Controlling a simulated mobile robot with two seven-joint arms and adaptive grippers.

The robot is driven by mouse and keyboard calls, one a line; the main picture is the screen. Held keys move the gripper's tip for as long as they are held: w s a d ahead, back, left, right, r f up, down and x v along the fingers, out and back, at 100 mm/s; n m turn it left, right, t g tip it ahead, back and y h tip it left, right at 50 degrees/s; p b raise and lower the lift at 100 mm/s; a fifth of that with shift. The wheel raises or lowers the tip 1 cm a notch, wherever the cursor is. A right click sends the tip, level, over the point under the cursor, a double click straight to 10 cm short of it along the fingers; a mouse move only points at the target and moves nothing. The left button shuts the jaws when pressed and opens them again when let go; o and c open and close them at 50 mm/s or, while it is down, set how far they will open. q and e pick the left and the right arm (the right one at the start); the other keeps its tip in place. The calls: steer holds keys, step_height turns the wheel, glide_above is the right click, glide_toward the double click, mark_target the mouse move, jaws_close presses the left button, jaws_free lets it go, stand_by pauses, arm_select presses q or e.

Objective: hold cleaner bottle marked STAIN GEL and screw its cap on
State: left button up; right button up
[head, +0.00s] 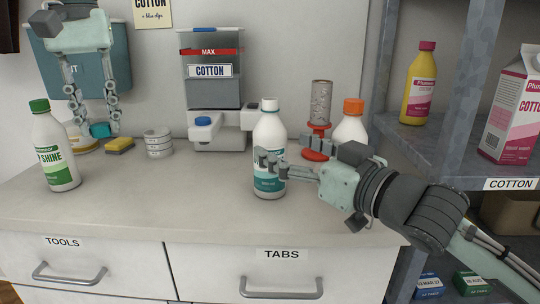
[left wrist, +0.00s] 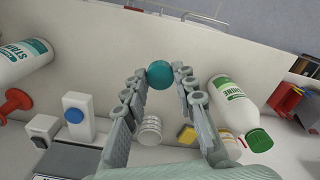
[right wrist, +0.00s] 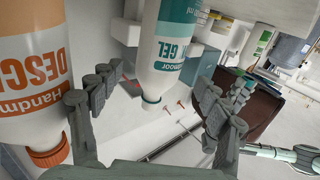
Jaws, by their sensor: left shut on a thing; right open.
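The STAIN GEL bottle (head: 268,132) stands upright on the counter, white with a teal label and an open white neck. It also shows in the left wrist view (left wrist: 20,58) and the right wrist view (right wrist: 170,62). My right gripper (head: 268,163) is open at the bottle's lower half; in the right wrist view its fingers are spread on either side of the bottle, with gaps. My left gripper (head: 98,129) is shut on the teal cap (left wrist: 160,75), held low over the back left of the counter. The cap also shows in the head view (head: 99,130).
An orange-capped bottle (head: 350,128) stands close right of STAIN GEL, beside a red-based stand (head: 318,138). A COTTON dispenser (head: 212,90) is behind. A green-capped bottle (head: 55,150), sponge (head: 119,146) and stacked tins (head: 158,143) are at left. The front middle counter is clear.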

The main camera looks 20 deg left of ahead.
mark_target(270, 139)
steer(key=x, duration=0.5)
steer(key=shift+w+p, duration=0.1)
steer(key=shift+p, duration=0.3)
steer(key=shift+c, duration=0.6)
steer(key=c, duration=1.5)
